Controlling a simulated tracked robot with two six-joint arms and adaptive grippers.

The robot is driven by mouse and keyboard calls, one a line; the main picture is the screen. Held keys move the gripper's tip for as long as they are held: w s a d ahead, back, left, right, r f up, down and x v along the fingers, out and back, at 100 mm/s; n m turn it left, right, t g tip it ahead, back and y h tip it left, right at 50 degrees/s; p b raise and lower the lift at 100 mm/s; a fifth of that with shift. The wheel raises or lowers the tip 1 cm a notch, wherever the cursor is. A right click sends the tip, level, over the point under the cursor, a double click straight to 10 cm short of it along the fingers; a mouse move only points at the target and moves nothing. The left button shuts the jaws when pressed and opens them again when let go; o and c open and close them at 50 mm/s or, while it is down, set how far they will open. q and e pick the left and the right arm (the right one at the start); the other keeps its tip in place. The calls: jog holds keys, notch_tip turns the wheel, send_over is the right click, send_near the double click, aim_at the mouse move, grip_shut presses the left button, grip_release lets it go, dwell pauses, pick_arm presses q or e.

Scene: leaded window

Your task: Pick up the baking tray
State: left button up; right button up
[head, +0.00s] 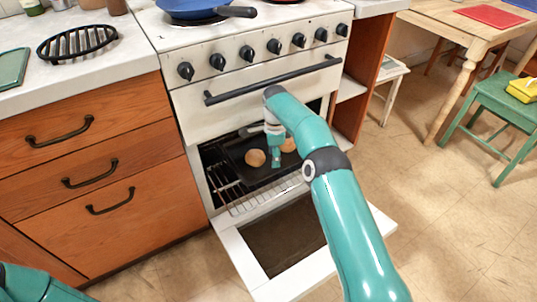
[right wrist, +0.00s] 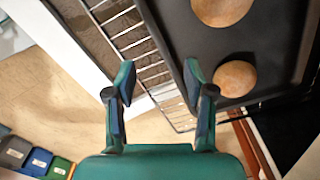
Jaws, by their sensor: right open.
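The baking tray (head: 262,174) is dark and lies on a wire rack inside the open oven, with round buns (head: 255,158) on it. In the right wrist view the tray (right wrist: 208,45) fills the upper right, with two buns on it. My right gripper (head: 276,160) is at the oven opening, over the tray's front part. Its fingers (right wrist: 160,75) are apart and empty, and the tray's rim runs between them in the picture. I cannot tell whether they touch it. A piece of my left arm shows at the bottom left; its gripper is out of view.
The oven door (head: 350,262) hangs open below the tray. The oven handle (head: 275,80) crosses above the opening. Wooden drawers (head: 95,165) stand on the left, and a wooden cabinet side (head: 362,75) on the right. A blue pan (head: 197,9) sits on the stove.

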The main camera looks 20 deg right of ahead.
aim_at(274, 173)
notch_tip(274, 173, down, 8)
jog(key=shift+f+b, duration=0.1)
jog(key=shift+b, duration=0.85)
grip_shut()
